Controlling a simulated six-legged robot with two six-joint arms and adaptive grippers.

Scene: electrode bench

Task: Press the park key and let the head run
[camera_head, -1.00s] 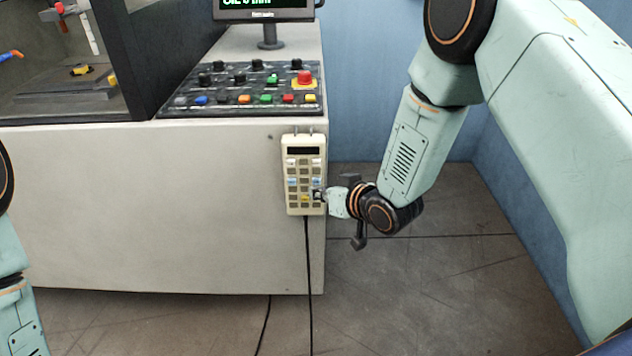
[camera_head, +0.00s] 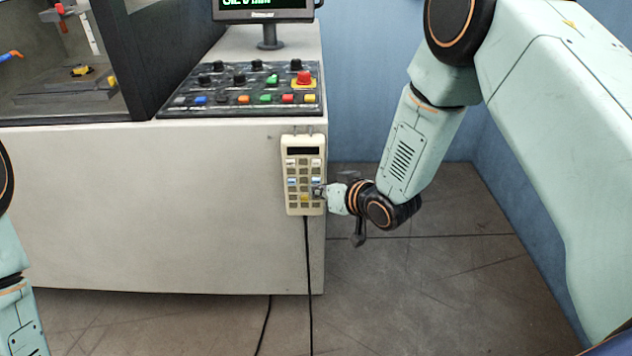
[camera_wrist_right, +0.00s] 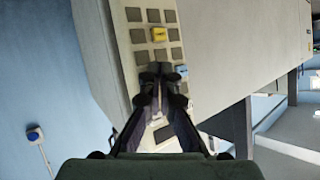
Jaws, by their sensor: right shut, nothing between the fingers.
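A cream hand pendant (camera_head: 303,175) with a dark display and rows of keys hangs on the front of the white machine cabinet, near its right edge. Its keys include a yellow key (camera_head: 305,198) and blue ones. My right gripper (camera_head: 318,192) is shut and empty, its tips at the right column of the lower keys. In the right wrist view the closed fingers (camera_wrist_right: 160,72) cover part of the keypad, with the yellow key (camera_wrist_right: 159,34) and a blue key (camera_wrist_right: 181,70) beside them. I cannot tell whether the tips touch a key. My left gripper is out of view.
A control panel (camera_head: 240,106) with knobs, coloured buttons and a red mushroom button (camera_head: 304,78) tops the cabinet. A monitor (camera_head: 264,10) stands behind it. A black cable (camera_head: 308,270) hangs from the pendant. Floor to the right is clear.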

